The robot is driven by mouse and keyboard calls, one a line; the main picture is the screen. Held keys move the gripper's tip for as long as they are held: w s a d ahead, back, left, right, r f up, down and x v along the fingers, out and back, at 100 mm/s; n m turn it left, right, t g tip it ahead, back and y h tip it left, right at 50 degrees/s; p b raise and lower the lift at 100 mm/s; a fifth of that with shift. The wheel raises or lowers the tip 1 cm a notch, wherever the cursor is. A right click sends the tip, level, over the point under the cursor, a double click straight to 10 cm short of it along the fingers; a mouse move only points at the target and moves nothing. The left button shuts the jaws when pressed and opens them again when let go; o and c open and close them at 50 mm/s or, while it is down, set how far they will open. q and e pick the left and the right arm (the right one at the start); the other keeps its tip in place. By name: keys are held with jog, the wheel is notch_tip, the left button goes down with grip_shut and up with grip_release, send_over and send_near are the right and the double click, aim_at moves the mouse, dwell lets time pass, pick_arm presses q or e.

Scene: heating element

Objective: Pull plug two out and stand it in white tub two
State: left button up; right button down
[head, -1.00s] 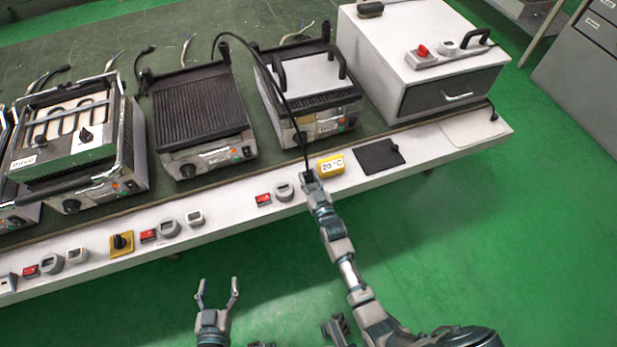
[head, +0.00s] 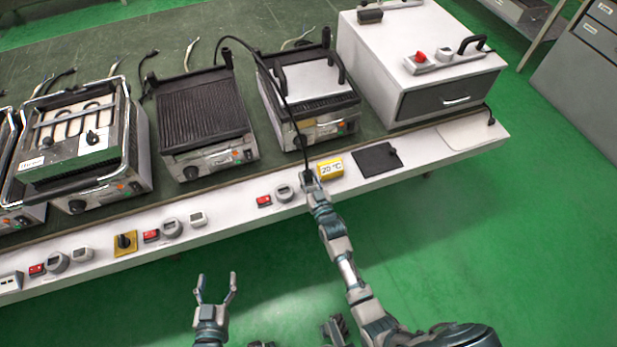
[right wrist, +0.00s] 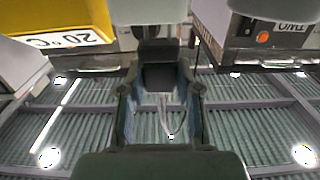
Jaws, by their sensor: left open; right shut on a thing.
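My right gripper (head: 309,179) is shut on a dark plug at the front ledge, between a round grey-white fitting and the yellow 20 °C box. In the right wrist view the dark plug (right wrist: 160,77) sits between the fingers. A black cable (head: 291,104) arches from behind the grills down to this gripper. The fingers hide most of the plug, and I cannot tell whether it is still in a socket. Round grey-white fittings (head: 284,193) stand along the ledge; I cannot tell which, if any, is white tub two. My left gripper (head: 215,287) is open and empty, in front of the bench.
Red switches (head: 264,201), a yellow knob plate (head: 125,243) and the yellow 20 °C box (head: 330,169) line the ledge (head: 230,215). Several grills (head: 205,110) and a white cabinet (head: 420,45) stand behind. A black pad (head: 377,158) lies right of the box. The floor in front is clear.

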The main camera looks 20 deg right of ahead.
jog(key=shift+d, duration=0.3)
jog(key=shift+p, duration=0.5)
dwell(1.2)
jog(key=shift+f+b, duration=1.2)
jog(key=shift+f, duration=0.7)
jog(key=c, duration=0.7)
grip_release()
jog(key=s, duration=1.2)
jog(key=shift+d, duration=0.2)
jog(key=shift+s, duration=0.1)
